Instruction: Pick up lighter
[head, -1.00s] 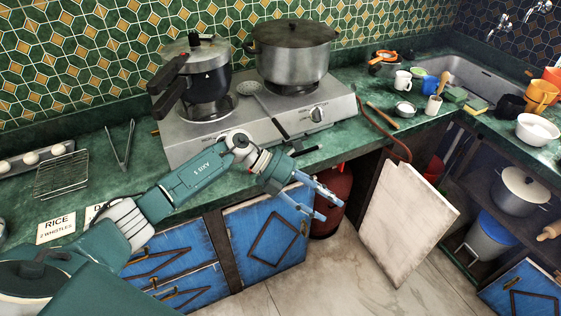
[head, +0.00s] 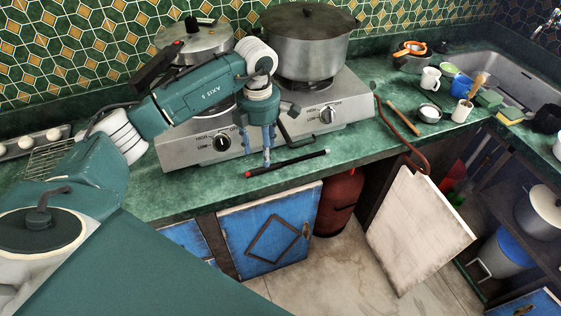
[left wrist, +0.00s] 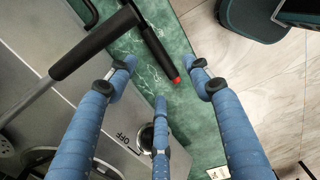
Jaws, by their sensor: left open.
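The lighter (head: 287,164) is a thin black stick with a red tip, lying on the green counter in front of the gas hotplate (head: 340,108). My left gripper (head: 262,152) points down over the counter by the lighter's red-tipped end. Its blue fingers are spread and empty. In the left wrist view, the lighter (left wrist: 158,48) runs up from its red tip, which lies between the spread fingertips of the left gripper (left wrist: 163,76). I cannot tell the exact height of the fingers above the counter. My right gripper is not in view.
A black-handled utensil (left wrist: 88,45) overhangs the hotplate's front close to the lighter. A large pot (head: 305,50) and a pressure cooker (head: 195,42) stand on the hotplate. A wooden stick (head: 402,118) and cups lie to the right. The counter's front edge is close.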

